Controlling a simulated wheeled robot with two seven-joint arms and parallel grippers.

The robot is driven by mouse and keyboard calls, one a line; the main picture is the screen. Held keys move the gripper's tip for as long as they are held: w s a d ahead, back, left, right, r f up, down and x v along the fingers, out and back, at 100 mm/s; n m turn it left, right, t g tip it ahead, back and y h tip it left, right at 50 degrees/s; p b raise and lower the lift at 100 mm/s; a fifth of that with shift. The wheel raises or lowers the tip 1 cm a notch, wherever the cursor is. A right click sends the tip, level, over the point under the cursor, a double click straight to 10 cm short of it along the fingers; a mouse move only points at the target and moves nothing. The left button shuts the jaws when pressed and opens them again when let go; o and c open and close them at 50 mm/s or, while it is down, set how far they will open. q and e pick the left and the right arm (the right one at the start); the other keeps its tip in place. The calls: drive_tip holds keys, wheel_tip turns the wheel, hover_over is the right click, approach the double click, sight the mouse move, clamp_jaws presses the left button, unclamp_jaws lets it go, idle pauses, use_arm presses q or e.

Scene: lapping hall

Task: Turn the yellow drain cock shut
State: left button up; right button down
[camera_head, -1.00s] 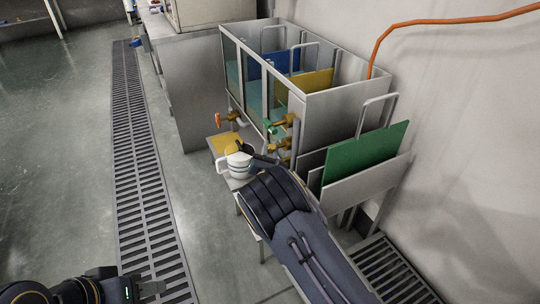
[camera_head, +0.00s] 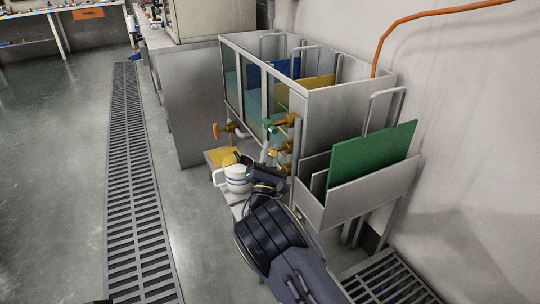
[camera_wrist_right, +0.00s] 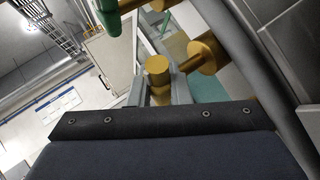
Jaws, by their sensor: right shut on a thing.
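The yellow drain cock (camera_head: 275,153) sticks out from the near end of the metal tank, below a cock with a green handle (camera_head: 268,125). My right gripper (camera_head: 270,176) is at the yellow cock, its tips partly hidden in the head view. In the right wrist view, the brass-yellow cock (camera_wrist_right: 158,68) stands between the grey fingers of my right gripper (camera_wrist_right: 160,90), which are shut on it. The cock's exact turn angle is hard to tell.
An orange-handled cock (camera_head: 216,131) is farther along the tank (camera_head: 345,105). A white jug (camera_head: 237,178) stands just left of my right gripper. A green panel (camera_head: 370,152) sits in a rack at right. A floor grate (camera_head: 135,200) runs along the open floor at left.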

drive_tip(key=shift+f, duration=0.1)
drive_tip(key=c, duration=1.3)
unclamp_jaws()
drive_tip(key=shift+c, duration=0.2)
drive_tip(key=shift+s+a+f, duration=0.15)
drive_tip(key=shift+s, duration=0.3)
drive_tip(key=p+v, duration=0.1)
drive_tip(key=v, duration=0.6)
drive_tip(key=shift+p, duration=0.4)
